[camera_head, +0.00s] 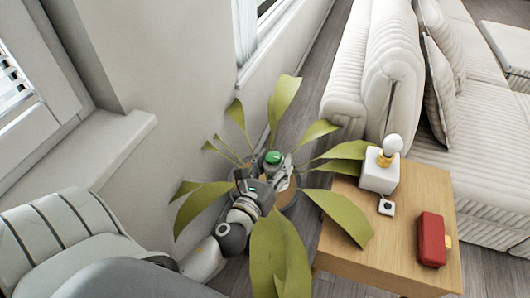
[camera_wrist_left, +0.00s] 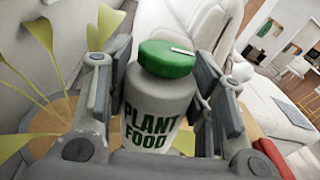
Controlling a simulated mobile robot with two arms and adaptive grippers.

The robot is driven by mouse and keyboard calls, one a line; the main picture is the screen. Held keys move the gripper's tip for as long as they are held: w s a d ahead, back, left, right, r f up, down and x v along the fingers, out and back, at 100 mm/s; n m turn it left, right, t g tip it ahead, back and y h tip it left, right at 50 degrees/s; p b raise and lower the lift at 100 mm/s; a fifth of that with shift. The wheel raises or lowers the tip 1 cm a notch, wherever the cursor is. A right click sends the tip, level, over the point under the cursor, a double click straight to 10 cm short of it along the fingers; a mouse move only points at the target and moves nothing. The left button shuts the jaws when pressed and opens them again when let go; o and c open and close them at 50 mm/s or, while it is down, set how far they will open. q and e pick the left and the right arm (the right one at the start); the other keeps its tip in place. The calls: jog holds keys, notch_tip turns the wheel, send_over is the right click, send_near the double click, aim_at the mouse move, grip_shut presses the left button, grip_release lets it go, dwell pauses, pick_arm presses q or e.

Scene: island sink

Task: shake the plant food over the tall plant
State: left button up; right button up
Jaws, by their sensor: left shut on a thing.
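The plant food (camera_wrist_left: 157,108) is a grey-white bottle with a green cap and "PLANT FOOD" on its side. My left gripper (camera_wrist_left: 160,95) is shut on it, one finger on each side, in the left wrist view. In the head view, the green cap of the plant food (camera_head: 272,157) shows at the tip of my left gripper (camera_head: 268,170). The tall plant (camera_head: 277,250) has broad yellow-green leaves spreading around the gripper. The bottle is above the middle of the plant's pot (camera_head: 285,192), which is partly hidden by the gripper. My right gripper is not in view.
A wall (camera_head: 175,90) is close on the left.

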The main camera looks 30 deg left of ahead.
pick_arm(q)
jog(key=w+a+f+n+g+y+b, duration=0.2)
jog(key=w+a+f+n+y+b, duration=0.3)
jog(key=w+a+f+b, duration=0.7)
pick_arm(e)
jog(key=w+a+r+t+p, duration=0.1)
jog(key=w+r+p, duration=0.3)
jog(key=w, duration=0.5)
pick_arm(q)
notch_tip(320, 180, down, 11)
jog(key=w+n+h+b, duration=0.1)
jog(key=n+h+b, duration=0.3)
jog(key=n, duration=1.2)
jog(key=d+b, duration=0.1)
jog(key=b, duration=0.1)
jog(key=shift+w+n+t+h+b, duration=0.3)
jog(key=shift+w+t+h+b, duration=0.1)
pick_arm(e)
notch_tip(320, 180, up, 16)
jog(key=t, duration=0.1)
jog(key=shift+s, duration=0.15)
